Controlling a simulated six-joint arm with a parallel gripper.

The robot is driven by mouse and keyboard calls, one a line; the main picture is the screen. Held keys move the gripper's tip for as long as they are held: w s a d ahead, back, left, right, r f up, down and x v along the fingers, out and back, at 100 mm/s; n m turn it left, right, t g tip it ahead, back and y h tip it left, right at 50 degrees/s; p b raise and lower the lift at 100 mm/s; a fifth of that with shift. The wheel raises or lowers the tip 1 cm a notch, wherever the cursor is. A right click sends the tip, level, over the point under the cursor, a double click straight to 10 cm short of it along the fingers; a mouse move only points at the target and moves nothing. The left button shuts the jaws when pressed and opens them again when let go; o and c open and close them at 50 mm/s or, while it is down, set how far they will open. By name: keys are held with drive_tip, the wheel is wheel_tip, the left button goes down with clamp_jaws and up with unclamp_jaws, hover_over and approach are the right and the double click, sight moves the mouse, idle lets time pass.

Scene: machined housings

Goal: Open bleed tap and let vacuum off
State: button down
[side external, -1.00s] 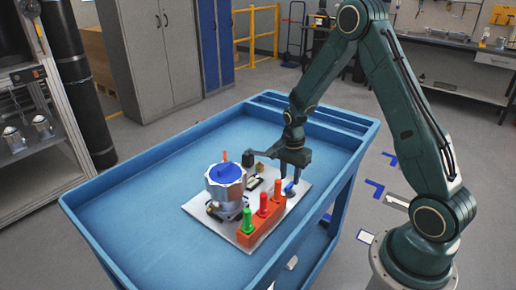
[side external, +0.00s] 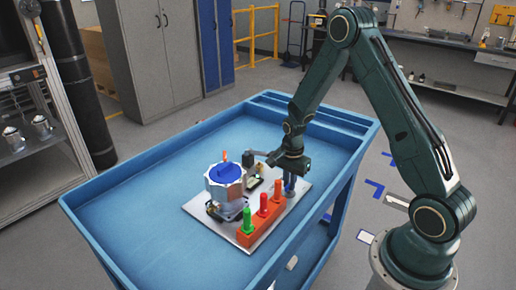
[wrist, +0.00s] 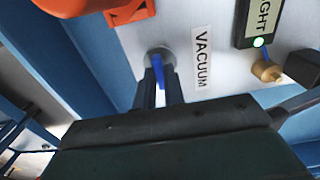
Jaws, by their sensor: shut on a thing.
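The tap's blue lever (wrist: 158,70) stands on a round grey base on the white plate, beside a label reading VACUUM (wrist: 201,57). My gripper (wrist: 160,92) is shut on the lever, one dark finger on each side of it. In the side view my gripper (side external: 289,188) reaches down at the plate's right end, and little of the lever shows there. A silver housing with a blue top (side external: 225,178) stands at the left of the plate. In the wrist view a green lamp (wrist: 259,42) is lit on a dark box with a partly cut-off label ending in GHT.
An orange block (side external: 262,222) holding green, red and orange pegs stands along the plate's front edge, close to my gripper. A brass fitting (wrist: 266,71) sits right of the label. The blue cart tray (side external: 130,205) is clear around the plate.

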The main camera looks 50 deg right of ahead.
drive_tip(key=shift+n, duration=0.4)
drive_tip(key=n, duration=0.3)
drive_tip(key=shift+n, duration=0.3)
drive_tip(key=n, duration=0.4)
drive_tip(key=shift+n, duration=0.3)
drive_tip(key=n, duration=0.4)
drive_tip(key=shift+n, duration=2.1)
drive_tip(key=c, duration=1.5)
unclamp_jaws()
